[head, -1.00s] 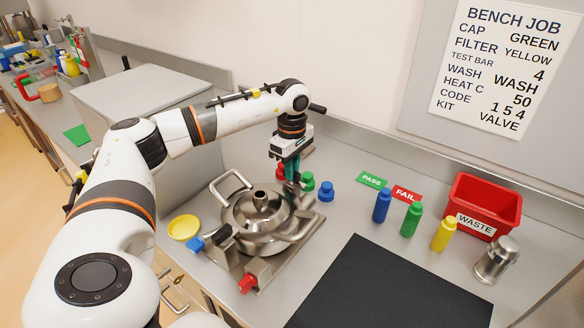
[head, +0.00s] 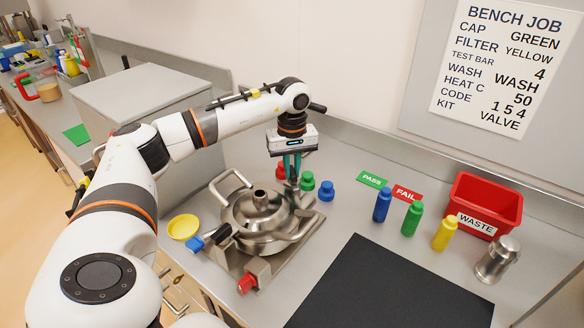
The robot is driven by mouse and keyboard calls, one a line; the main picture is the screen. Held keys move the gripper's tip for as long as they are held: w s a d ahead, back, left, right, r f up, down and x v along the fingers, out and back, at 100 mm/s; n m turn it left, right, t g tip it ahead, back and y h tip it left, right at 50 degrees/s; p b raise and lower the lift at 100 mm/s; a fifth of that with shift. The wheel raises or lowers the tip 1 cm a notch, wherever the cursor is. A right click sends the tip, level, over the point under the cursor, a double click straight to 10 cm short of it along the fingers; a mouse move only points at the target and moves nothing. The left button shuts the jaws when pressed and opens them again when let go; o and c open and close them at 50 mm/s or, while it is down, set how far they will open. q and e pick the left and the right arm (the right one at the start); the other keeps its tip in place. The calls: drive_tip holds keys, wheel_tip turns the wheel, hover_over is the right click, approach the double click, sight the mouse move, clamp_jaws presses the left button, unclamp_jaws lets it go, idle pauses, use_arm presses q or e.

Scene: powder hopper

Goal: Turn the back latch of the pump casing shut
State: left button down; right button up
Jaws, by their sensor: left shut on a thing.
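The steel pump casing (head: 258,218), with a domed lid and a loop handle, sits on its base plate on the bench. My left gripper (head: 291,172) points down at the casing's back edge. Its teal fingers are shut on the back latch, which they mostly hide, so I cannot tell its exact angle. Another latch with a dark handle (head: 221,236) shows at the casing's front left. My right gripper is not in view.
Red, green (head: 307,181) and blue (head: 326,191) caps stand close behind the casing. A yellow dish (head: 183,227) lies to its left. Bottles, a red waste bin (head: 485,203) and a steel canister (head: 497,260) stand right. A black mat (head: 392,285) lies clear in front.

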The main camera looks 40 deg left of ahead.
sight(292, 170)
use_arm(q)
drive_tip(key=m, duration=0.5)
drive_tip(key=shift+m, duration=0.3)
drive_tip(key=shift+r+m+b, duration=0.1)
drive_tip(key=shift+m+b, duration=0.2)
drive_tip(key=shift+m, duration=1.9)
drive_tip(key=c, duration=1.4)
unclamp_jaws()
wheel_tip(292, 170, up, 12)
drive_tip(key=shift+b, duration=0.35)
